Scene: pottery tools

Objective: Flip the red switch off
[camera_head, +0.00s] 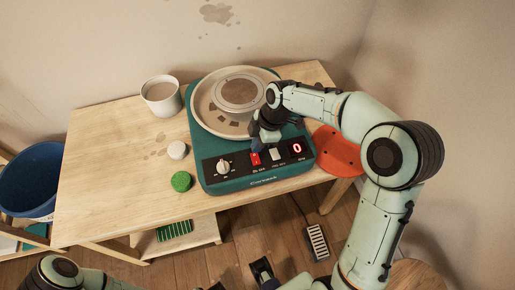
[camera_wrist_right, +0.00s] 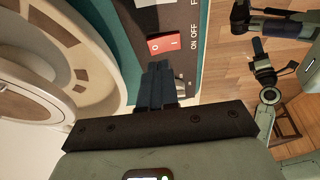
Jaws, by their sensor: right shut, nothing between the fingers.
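The red switch (camera_head: 255,159) is on the dark front panel of the teal pottery wheel (camera_head: 262,181), between a white knob (camera_head: 223,167) and a pale switch (camera_head: 277,154). In the right wrist view the red switch (camera_wrist_right: 164,44) shows O and I marks beside ON OFF lettering. My right gripper (camera_head: 256,139) is shut and empty just behind the switch. In the wrist view its fingertips (camera_wrist_right: 159,66) are close to the switch's edge; I cannot tell whether they touch. A dark part at the bottom edge of the head view may be my left gripper, unclear.
The red display (camera_head: 297,148) reads 0. The wheel's round basin (camera_head: 203,112) lies behind the panel. A white mug (camera_head: 161,97), a white lump (camera_head: 177,150), a green round piece (camera_head: 181,181) and an orange disc (camera_head: 338,151) surround the wheel. The left tabletop (camera_head: 100,180) is clear.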

